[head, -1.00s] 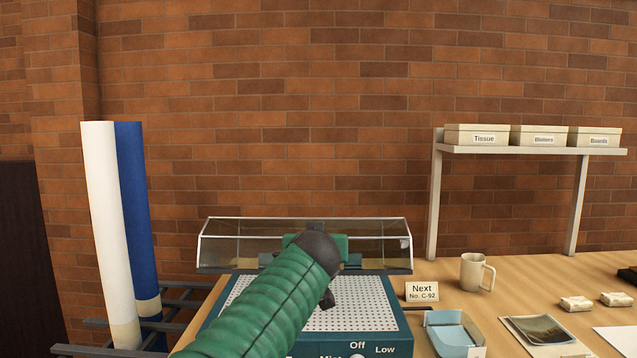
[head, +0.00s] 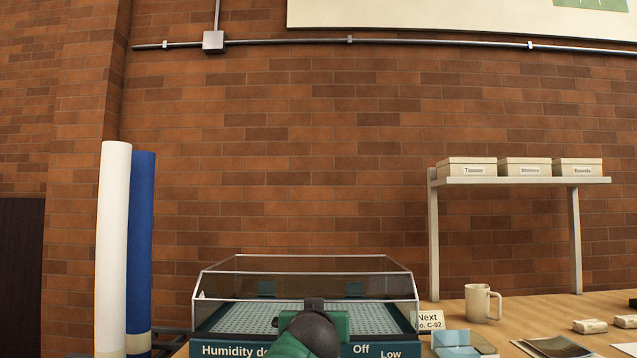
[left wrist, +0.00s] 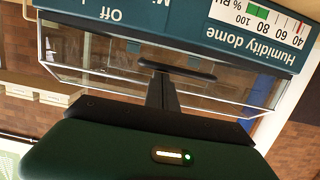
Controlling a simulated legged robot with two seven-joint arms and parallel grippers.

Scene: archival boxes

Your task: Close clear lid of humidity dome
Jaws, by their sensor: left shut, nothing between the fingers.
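The humidity dome's clear lid (head: 300,287) with pale edges is swung down over the perforated tray (head: 240,318) of the teal base (head: 225,350). I cannot tell whether its rim fully touches the base. My left gripper (head: 314,303) is at the middle of the lid's front edge in the head view, partly hiding the front panel. In the left wrist view the picture is upside down; my shut, empty fingers (left wrist: 165,75) reach to the clear lid (left wrist: 95,60) beside the labelled front panel (left wrist: 185,22). My right gripper is not in view.
White and blue rolls (head: 113,250) stand left of the dome. On the right are a "Next" card (head: 429,321), a mug (head: 481,302), a blue tray (head: 455,340) and small packets. A shelf (head: 520,181) with boxes stands behind them.

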